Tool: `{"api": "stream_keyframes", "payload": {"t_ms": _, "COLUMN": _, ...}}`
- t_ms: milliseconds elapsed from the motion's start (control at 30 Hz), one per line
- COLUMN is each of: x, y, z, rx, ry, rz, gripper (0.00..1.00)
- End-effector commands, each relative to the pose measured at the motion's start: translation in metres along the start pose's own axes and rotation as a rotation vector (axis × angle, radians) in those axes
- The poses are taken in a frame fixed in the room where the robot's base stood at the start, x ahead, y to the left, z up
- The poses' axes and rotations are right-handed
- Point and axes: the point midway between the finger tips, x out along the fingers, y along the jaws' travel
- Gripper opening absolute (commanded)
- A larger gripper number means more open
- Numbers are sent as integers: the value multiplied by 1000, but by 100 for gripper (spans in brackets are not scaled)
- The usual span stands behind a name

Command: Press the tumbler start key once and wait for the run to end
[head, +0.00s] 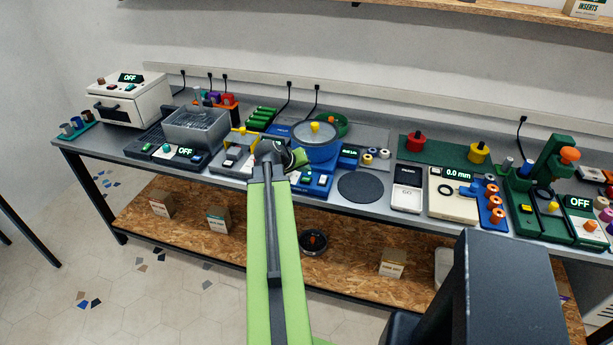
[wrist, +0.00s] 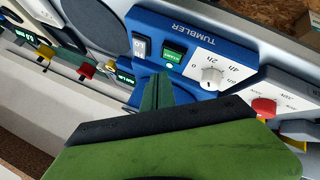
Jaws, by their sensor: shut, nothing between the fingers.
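The tumbler (head: 316,156) is a blue machine with a round drum and a yellow knob on top, in the middle of the bench in the head view. In the wrist view its blue panel (wrist: 190,40) fills the upper middle. The green start key (wrist: 173,56) sits between a white rocker switch (wrist: 141,47) and a white dial (wrist: 212,78). A small light shows beside the key. My gripper (wrist: 160,77) is shut and empty, its tip close to the key; I cannot tell whether they touch. In the head view my gripper (head: 290,158) partly covers the tumbler's left side.
A grey tank (head: 195,128) and a white oven (head: 125,100) stand to the left. A dark round pad (head: 361,187) and a scale (head: 407,188) lie to the right. A red-knobbed device (wrist: 264,107) is close beside the tumbler in the wrist view.

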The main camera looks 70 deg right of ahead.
Motion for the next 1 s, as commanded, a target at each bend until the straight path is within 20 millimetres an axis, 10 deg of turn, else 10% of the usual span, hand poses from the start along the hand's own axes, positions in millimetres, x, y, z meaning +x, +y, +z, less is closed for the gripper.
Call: {"api": "stream_keyframes", "payload": {"t_ms": 1000, "x": -25, "y": 19, "z": -18, "rx": 0, "ry": 0, "rz": 0, "gripper": 0}}
